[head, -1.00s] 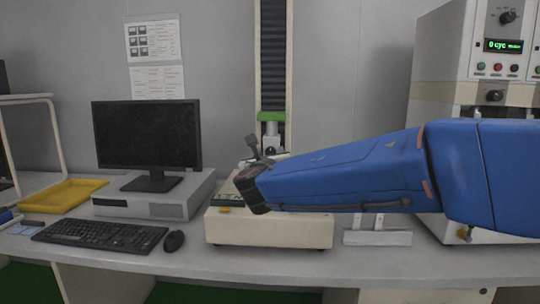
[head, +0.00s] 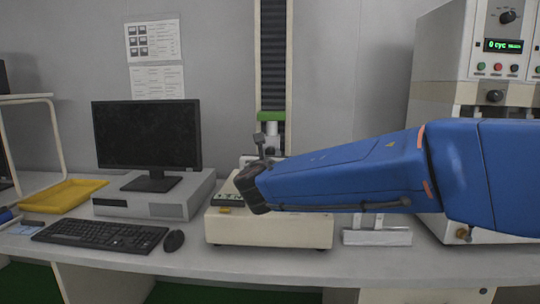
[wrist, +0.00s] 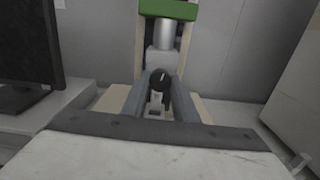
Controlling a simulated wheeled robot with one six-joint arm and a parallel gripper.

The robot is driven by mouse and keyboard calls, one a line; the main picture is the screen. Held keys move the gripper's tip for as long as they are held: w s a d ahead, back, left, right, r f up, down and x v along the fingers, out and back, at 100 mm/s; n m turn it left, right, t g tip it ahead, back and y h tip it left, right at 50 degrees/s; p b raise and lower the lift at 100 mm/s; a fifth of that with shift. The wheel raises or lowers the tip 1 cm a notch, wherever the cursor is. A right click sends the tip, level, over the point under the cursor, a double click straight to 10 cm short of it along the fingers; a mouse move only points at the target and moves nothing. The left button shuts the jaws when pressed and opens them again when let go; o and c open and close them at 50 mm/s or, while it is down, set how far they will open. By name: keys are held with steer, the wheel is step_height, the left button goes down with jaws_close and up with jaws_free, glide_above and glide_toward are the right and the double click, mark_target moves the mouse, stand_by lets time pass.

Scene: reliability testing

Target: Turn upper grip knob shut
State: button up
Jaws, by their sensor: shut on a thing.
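The upper grip knob (wrist: 160,79) is round and black with a pale mark on its face. It sits on the front of the pale grey upper grip (wrist: 160,61), under a silver cylinder (wrist: 165,35). My gripper (wrist: 160,92) has its two grey fingers on either side of the knob and is shut on it. In the head view, my blue arm covers the knob and the fingers. The silver cylinder (head: 271,129) shows there below the green crosshead (head: 270,116).
The tester's cream base (head: 270,230) stands on the bench. A monitor (head: 147,135), keyboard (head: 100,235), mouse (head: 174,241) and yellow tray (head: 65,195) are to the left. A large cabinet (head: 440,90) with dials stands at the right.

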steer(key=m, duration=1.3)
steer(key=shift+m, duration=0.4)
steer(key=m, duration=0.4)
steer(key=shift+m, duration=1.8)
steer(key=o, duration=1.1)
steer(key=shift+c, duration=0.2)
